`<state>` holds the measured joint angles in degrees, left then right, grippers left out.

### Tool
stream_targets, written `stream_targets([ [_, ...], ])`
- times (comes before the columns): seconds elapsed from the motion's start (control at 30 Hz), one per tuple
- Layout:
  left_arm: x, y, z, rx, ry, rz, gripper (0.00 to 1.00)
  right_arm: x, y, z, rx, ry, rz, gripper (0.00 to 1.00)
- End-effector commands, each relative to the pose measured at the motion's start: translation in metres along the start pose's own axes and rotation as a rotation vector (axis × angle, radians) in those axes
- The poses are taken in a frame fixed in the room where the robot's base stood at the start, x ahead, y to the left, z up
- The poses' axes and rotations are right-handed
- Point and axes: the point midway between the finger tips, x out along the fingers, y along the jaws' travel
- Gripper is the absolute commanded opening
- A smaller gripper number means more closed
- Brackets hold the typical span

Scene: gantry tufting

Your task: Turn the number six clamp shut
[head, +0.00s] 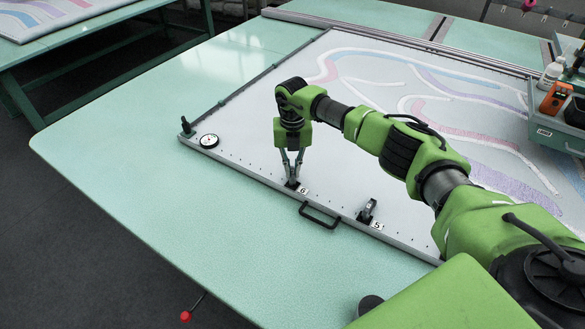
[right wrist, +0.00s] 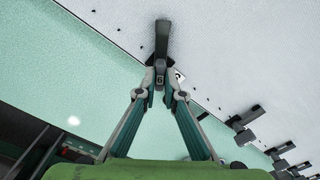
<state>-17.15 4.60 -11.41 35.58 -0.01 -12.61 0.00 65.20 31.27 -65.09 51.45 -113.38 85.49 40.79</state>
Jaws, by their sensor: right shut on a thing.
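The number six clamp (head: 292,184) sits on the near edge of the frame, beside a small white tag marked 6 (head: 304,190). My right gripper (head: 291,176) points down onto it, with its fingers close together. In the right wrist view, the dark clamp (right wrist: 162,40) shows between and beyond the fingertips of my right gripper (right wrist: 163,93), which is shut on it. The fingers hide part of the clamp, so I cannot tell exactly how its lever stands. My left gripper is not in view.
The number five clamp (head: 367,212) stands to the right along the same edge, past a black handle (head: 320,216). A round dial (head: 209,141) lies at the frame's left corner. An orange device (head: 556,98) and a white bottle (head: 551,74) are at the far right.

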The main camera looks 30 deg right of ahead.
Motion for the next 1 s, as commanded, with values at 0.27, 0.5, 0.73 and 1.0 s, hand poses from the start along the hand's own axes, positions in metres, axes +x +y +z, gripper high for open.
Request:
stream_targets([
  [0.27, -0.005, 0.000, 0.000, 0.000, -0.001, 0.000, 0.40, -0.001, 0.000, 0.000, 0.259, 0.000, 0.001, 0.00],
  [0.5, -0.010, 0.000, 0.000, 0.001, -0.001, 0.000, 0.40, -0.002, 0.000, 0.001, 0.446, 0.000, 0.001, 0.00],
  [0.73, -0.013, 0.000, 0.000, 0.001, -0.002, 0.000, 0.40, -0.001, 0.000, 0.001, 0.564, -0.001, 0.001, 0.00],
  [1.0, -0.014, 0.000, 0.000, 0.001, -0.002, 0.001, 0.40, -0.001, 0.000, 0.001, 0.625, -0.001, 0.001, 0.00],
])
